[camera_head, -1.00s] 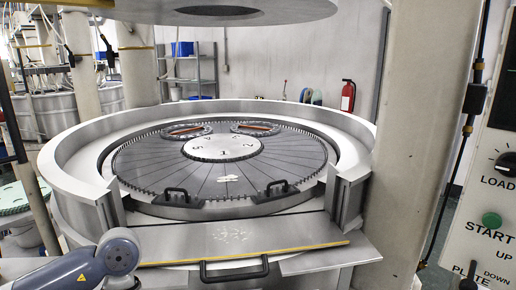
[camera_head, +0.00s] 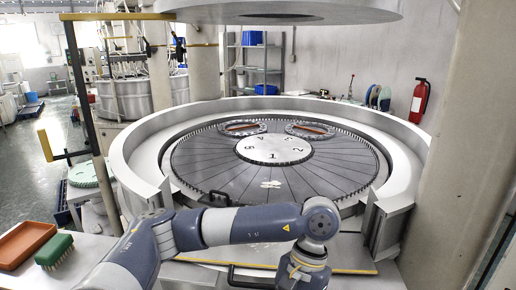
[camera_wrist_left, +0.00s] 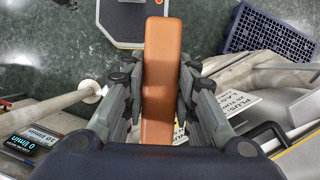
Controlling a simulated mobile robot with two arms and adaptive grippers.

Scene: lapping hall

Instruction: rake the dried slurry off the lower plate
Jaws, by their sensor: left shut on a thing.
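The lower plate (camera_head: 215,165) is a dark grey, radially grooved disc inside a pale ring-shaped basin. A whitish patch of dried slurry (camera_head: 270,184) lies on its near half, in front of the numbered centre disc (camera_head: 273,150). My left arm crosses the front of the machine in the head view, and its gripper is out of that picture. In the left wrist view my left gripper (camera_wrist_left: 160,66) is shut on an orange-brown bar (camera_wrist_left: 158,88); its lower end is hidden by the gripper. It is over the floor, away from the plate. My right gripper is not in view.
A green brush (camera_head: 54,250) and an orange-brown tray (camera_head: 24,243) lie on a pale surface at lower left. Two ring carriers (camera_head: 311,131) sit at the plate's back. The upper plate (camera_head: 290,10) hangs above. A blue crate (camera_wrist_left: 268,38) stands on the floor in the wrist view.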

